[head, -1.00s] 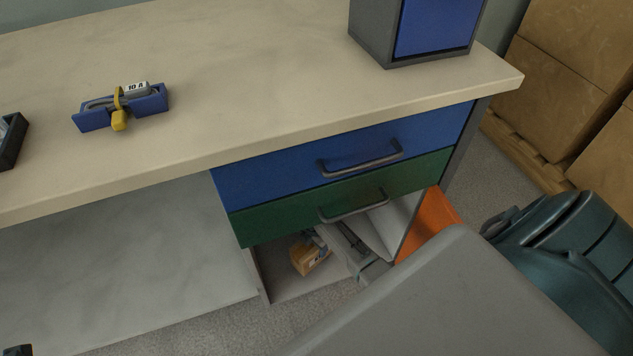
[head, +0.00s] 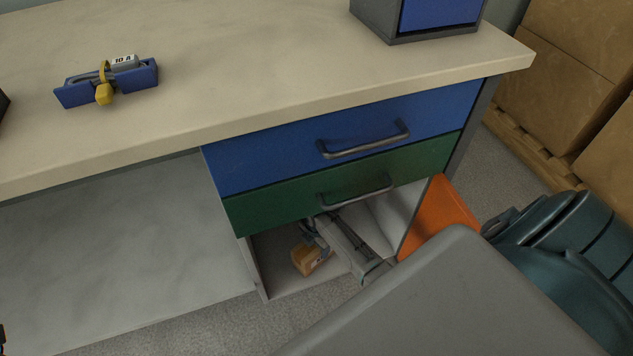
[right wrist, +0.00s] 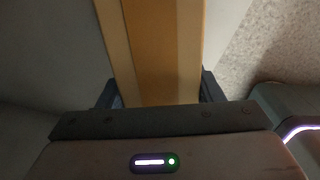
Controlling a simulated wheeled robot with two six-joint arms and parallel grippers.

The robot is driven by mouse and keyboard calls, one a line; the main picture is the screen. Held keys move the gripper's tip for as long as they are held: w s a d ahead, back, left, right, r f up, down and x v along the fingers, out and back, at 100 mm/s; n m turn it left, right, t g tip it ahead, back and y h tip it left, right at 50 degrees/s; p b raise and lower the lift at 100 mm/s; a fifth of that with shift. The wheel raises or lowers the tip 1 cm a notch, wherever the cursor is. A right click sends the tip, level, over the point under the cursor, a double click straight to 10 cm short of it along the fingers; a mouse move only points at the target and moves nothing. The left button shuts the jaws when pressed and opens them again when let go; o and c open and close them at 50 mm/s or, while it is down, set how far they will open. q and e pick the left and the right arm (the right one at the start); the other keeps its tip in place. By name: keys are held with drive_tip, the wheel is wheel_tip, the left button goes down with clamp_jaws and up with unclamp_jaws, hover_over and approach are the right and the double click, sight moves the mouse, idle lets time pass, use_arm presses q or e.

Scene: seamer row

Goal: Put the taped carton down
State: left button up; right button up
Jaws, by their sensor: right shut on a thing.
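The taped carton (head: 310,259) is a small brown box low in the open compartment under the green drawer. My right gripper (head: 308,240) reaches into that compartment and is shut on the carton. I cannot tell whether the carton's underside touches the compartment floor (head: 285,283). My left gripper is not clearly in view; only a small dark piece shows at the lower left edge.
An orange door (head: 437,217) stands open to the right of the compartment. A blue drawer (head: 330,140) and a green drawer (head: 280,200) are above it, both shut. A blue holder with a yellow-tagged item (head: 75,95) lies on the bench top (head: 240,70).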

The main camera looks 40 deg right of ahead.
drive_tip(key=o, duration=1.5)
wheel_tip(320, 180, up, 8)
drive_tip(key=p, duration=0.3)
drive_tip(key=shift+f, duration=0.15)
